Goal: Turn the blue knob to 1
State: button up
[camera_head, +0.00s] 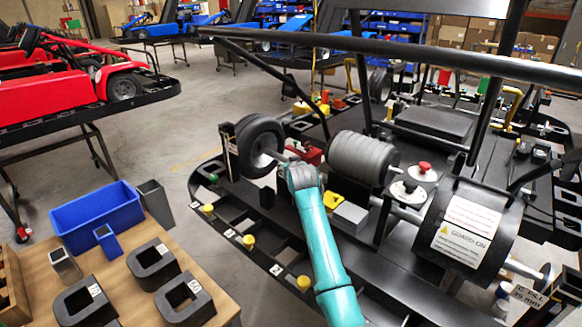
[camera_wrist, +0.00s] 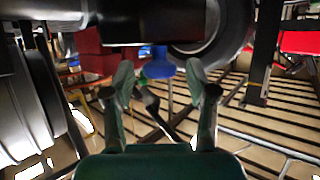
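My gripper shows in the wrist view (camera_wrist: 160,78) with its two fingers spread apart and nothing held between them. A blue rounded piece with a thin stem (camera_wrist: 160,66) shows beyond the gap between the fingertips; I cannot tell whether it is the blue knob or how far off it is. In the head view my teal arm reaches up to the kart, and its end lies between a small wheel and a grey ribbed cylinder. The fingertips are hard to make out there. No blue knob or number 1 mark is clear in the head view.
The small wheel (camera_head: 258,145), ribbed cylinder (camera_head: 362,158) and red box (camera_head: 310,154) crowd my gripper. A black bar (camera_head: 430,58) crosses above. Yellow knobs (camera_head: 248,241) line the kart's near edge. A wooden table with a blue bin (camera_head: 97,217) stands left.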

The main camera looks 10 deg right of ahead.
jog(key=v, duration=1.2)
dwell(0.4)
